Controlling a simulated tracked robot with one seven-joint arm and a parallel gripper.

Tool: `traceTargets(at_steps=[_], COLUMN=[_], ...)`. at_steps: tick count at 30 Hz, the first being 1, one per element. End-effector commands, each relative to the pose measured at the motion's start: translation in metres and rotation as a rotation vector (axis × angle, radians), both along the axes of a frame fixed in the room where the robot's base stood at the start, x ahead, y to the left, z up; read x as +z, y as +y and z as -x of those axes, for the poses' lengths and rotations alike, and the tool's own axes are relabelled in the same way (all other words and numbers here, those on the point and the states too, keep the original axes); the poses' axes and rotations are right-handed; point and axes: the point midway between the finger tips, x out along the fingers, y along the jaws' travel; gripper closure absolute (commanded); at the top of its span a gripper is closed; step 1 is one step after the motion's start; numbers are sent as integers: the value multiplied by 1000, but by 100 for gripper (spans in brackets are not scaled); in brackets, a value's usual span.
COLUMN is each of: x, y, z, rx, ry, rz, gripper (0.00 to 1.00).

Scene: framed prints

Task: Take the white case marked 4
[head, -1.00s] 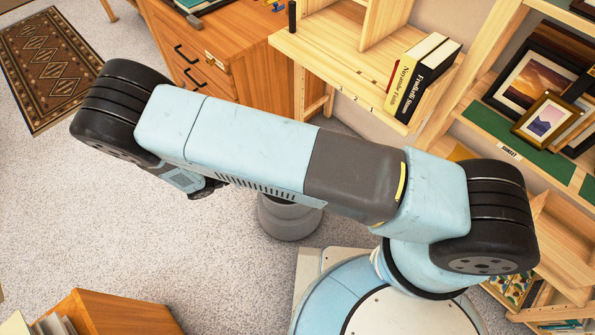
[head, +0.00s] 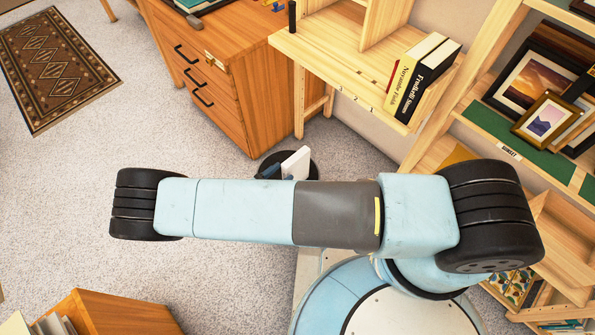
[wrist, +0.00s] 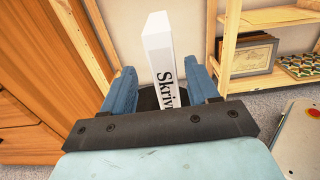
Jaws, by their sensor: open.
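A white case (wrist: 160,55) with dark lettering starting "Skriv" is in the middle of the wrist view. It stands between the two blue fingers of my open gripper (wrist: 161,68); I cannot tell whether either finger touches it. I see no number 4 on the visible face. In the head view a white block (head: 299,162), which looks like the same case, shows just behind my forearm, over a dark round top (head: 309,157). Beside it is a small dark blue part of my gripper (head: 268,171). My arm hides the rest.
A wooden drawer cabinet (head: 215,80) stands at the back left. A wooden shelf (head: 345,68) bears two upright books (head: 425,75). Framed pictures (head: 545,115) are on racks at right. Carpet (head: 80,200) is free at left; a wooden box (head: 125,315) is at lower left.

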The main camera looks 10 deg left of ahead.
Motion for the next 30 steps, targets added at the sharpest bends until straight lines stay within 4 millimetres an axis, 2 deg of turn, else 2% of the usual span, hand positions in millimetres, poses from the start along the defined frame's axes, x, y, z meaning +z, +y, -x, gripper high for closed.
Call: traceTargets(at_steps=[11,19,29,30], x=[-1,-2,-1,-1], y=[-21,-45,-48,-48], z=[-21,-45,-50,-50], rx=[-2,-2,-1,-1], ry=[-2,-1,-1,-1], rz=[1,0,-1,-1], gripper=[40,40,40,44])
